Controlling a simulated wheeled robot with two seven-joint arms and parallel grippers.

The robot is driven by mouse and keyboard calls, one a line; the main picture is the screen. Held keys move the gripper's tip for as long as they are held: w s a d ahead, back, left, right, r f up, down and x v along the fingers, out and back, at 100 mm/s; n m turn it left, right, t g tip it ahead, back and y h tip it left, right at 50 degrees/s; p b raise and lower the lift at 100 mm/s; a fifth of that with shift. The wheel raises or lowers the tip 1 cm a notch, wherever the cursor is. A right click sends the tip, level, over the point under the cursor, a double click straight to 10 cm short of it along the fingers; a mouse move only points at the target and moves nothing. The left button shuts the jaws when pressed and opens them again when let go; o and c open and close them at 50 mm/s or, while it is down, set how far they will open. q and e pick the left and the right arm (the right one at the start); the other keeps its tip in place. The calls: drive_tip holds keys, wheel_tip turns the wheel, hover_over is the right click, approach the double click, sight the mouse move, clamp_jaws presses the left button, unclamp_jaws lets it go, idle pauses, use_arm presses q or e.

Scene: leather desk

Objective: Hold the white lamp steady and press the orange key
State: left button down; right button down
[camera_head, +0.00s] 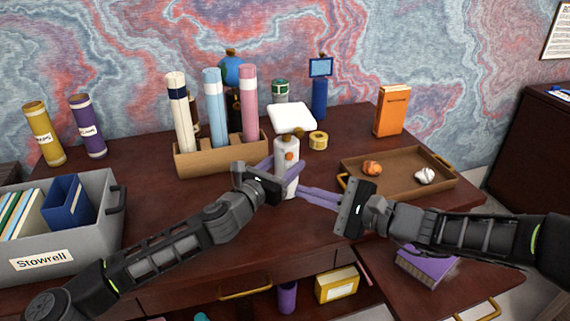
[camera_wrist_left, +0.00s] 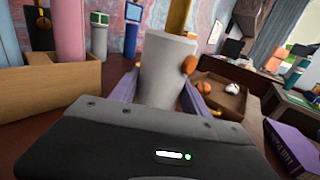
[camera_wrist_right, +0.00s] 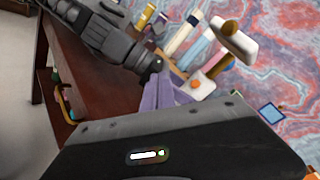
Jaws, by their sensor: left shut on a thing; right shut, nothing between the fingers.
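The white lamp (camera_head: 285,178) stands upright on the desk, with a flat white head (camera_head: 292,117) on a bent neck. Its orange key (camera_head: 289,155) is a round knob on the side of the body; it also shows in the left wrist view (camera_wrist_left: 188,64) and the right wrist view (camera_wrist_right: 196,83). My left gripper (camera_head: 282,169) is shut on the lamp body, one purple finger on each side. My right gripper (camera_head: 301,190) is shut and empty, its fingertips close to the lamp, lower than the key. I cannot tell whether they touch the lamp.
A wooden holder (camera_head: 212,161) with tall tubes stands left of the lamp. A brown tray (camera_head: 400,185) with an orange and a white lump lies at right. A yellow tape roll (camera_head: 318,140) sits behind the lamp. A grey bin (camera_head: 80,245) is at far left, an orange box (camera_head: 392,111) at back right.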

sight(290, 156)
drive_tip(key=shift+r, duration=0.2)
drive_tip(key=shift+w, duration=0.1)
drive_tip(key=w+a, duration=0.1)
drive_tip(key=w, duration=0.7)
drive_tip(key=shift+w+a, duration=0.25)
drive_tip(key=shift+a, duration=0.15)
drive_tip(key=shift+w, duration=0.15)
idle(1.8)
drive_tip(key=shift+w+a, duration=0.1)
drive_tip(key=shift+w, duration=0.2)
drive_tip(key=shift+w+a, duration=0.1)
drive_tip(key=shift+w, duration=0.25)
idle(0.6)
drive_tip(key=shift+s+d, duration=0.2)
drive_tip(key=shift+s, duration=0.6)
